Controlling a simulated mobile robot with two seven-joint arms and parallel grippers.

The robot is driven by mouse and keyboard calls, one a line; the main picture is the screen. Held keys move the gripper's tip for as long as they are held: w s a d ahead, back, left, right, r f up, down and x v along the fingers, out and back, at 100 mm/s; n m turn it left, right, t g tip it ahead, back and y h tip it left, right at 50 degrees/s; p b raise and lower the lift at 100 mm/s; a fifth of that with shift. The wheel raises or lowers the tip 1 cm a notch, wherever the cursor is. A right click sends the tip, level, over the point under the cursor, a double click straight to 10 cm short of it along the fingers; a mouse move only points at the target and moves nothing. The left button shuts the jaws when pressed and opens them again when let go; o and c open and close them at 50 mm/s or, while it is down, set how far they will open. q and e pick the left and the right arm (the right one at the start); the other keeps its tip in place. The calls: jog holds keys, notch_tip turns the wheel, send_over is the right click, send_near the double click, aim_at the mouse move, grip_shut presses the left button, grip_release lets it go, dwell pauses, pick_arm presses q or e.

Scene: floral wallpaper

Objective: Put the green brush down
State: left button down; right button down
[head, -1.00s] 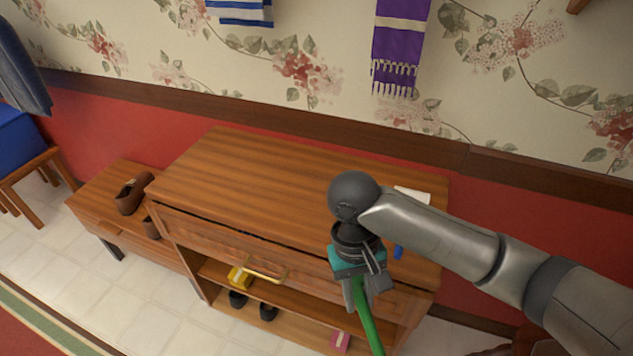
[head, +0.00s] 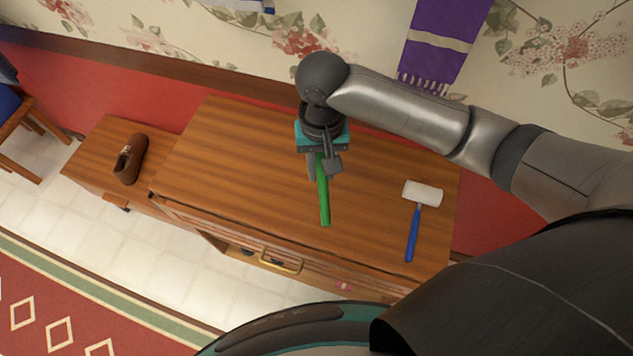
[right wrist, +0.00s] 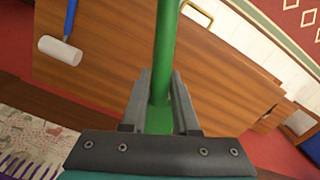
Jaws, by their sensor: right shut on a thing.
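The green brush (head: 323,198) is in my right gripper (head: 324,172), which is shut on it near one end. Its green handle points toward the front of the wooden cabinet (head: 230,150), over the middle of the cabinet top. In the right wrist view the green handle (right wrist: 165,50) runs up between the two fingers (right wrist: 160,110). I cannot tell whether the brush touches the top. The bristle end does not show. My left gripper is not in view.
A paint roller with a white head and blue handle (head: 413,230) lies on the right of the cabinet top. A brown shoe (head: 130,158) stands on the lower bench (head: 105,150) at left. The top's left part is clear. A purple scarf (head: 440,40) hangs on the wall.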

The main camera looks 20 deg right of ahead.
jog(key=f+b, duration=0.1)
jog(key=f, duration=0.6)
jog(key=f+b, duration=0.2)
jog(key=f, duration=0.5)
jog(key=shift+s+f, duration=0.2)
jog(key=shift+f, duration=0.05)
jog(key=shift+f+b, duration=0.65)
jog(key=shift+f, duration=1.75)
jog(key=shift+f, duration=0.15)
jog(key=c, duration=0.7)
grip_release()
jog(key=r+p, duration=0.1)
jog(key=r, duration=0.3)
jog(key=r+p, duration=0.1)
jog(key=r, duration=0.7)
jog(key=shift+w+r+p, duration=0.2)
jog(key=shift+w+p, duration=0.15)
jog(key=shift+p, duration=0.05)
